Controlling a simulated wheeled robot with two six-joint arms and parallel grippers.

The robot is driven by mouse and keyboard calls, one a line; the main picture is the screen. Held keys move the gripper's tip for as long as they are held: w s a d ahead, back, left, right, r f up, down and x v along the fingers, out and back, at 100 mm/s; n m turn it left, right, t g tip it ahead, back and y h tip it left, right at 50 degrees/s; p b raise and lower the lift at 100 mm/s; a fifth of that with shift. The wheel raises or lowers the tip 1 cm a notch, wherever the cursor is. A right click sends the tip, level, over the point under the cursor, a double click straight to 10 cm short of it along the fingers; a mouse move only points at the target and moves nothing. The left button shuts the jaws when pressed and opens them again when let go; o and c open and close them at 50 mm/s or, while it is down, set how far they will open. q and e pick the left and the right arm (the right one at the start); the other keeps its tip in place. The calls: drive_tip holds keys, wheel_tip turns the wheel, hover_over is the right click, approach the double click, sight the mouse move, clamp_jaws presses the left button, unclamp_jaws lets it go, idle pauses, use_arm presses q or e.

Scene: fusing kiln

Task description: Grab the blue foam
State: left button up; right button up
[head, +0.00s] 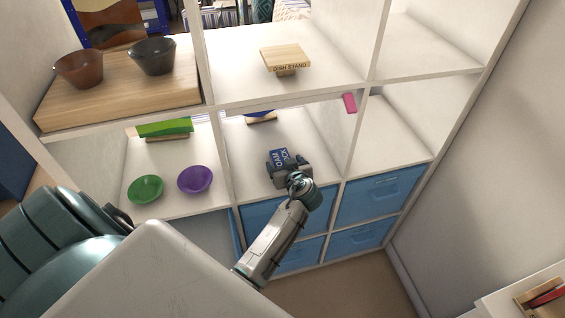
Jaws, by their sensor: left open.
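My left gripper (283,164) is at this block, inside the cubby. Its jaws are open, with dark finger parts beside the block. I cannot tell whether the fingers touch it. The near side of the block is partly hidden by the gripper. My right gripper is not in view.
A green bowl (146,189) and a purple bowl (195,180) stand in the cubby to the left. A divider (221,160) separates them from my gripper. A wooden stand (285,58) is on the shelf above. Blue drawers (386,190) fill lower cubbies.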

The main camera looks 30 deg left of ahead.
use_arm(q)
drive_tip(key=x, duration=0.2)
drive_tip(key=shift+w+a+f+b, duration=0.15)
drive_tip(key=shift+a+f+b, duration=0.05)
drive_tip(key=shift+b, duration=0.1)
drive_tip(key=c, duration=1)
drive_tip(key=shift+r, duration=0.15)
drive_tip(key=shift+c, duration=0.2)
